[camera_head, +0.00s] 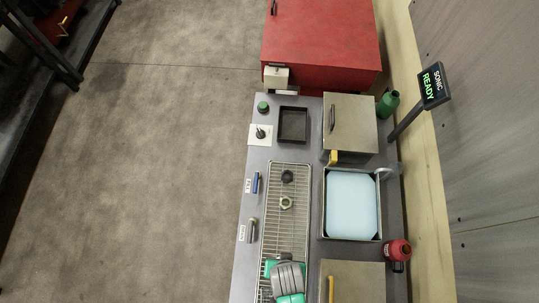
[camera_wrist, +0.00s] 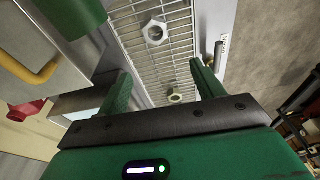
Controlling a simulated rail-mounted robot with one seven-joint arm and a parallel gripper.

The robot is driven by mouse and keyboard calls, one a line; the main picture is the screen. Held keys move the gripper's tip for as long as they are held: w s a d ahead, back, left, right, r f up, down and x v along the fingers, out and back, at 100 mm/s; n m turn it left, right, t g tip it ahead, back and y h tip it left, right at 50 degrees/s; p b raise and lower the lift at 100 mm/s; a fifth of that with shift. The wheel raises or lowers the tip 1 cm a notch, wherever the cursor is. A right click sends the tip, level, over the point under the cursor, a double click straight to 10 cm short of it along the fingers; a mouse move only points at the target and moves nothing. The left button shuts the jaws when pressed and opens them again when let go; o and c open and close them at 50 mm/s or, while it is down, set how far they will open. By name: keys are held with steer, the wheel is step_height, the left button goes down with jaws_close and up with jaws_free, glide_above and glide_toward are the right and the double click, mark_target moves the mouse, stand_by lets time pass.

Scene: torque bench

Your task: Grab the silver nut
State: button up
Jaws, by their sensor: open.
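The silver nut (camera_wrist: 155,32) is a pale hex ring lying on the wire rack (camera_wrist: 130,25) in the wrist view. It does not show in the head view, where my arm seems to cover that part of the rack. My gripper (camera_wrist: 160,70) is open and empty, with its green fingers apart. The nut shows beyond the fingertips, roughly in line with the gap between them. My gripper is also in the head view (camera_head: 285,274), over the lower part of the rack.
A brassy nut (camera_head: 286,202) and a dark nut (camera_head: 288,176) lie farther up the rack. A grey handle (camera_head: 251,230) lies left of the rack.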

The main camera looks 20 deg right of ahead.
steer(key=f, duration=0.4)
steer(key=f+b, duration=0.1)
steer(key=f, duration=0.8)
steer(key=shift+w+d+b, duration=0.1)
steer(key=shift+d+b, duration=0.15)
steer(key=shift+b, duration=0.15)
steer(key=shift+r, duration=0.1)
steer(key=c, duration=1.2)
step_height(320, 180, up, 18)
steer(key=p, duration=0.7)
steer(key=shift+p, duration=0.3)
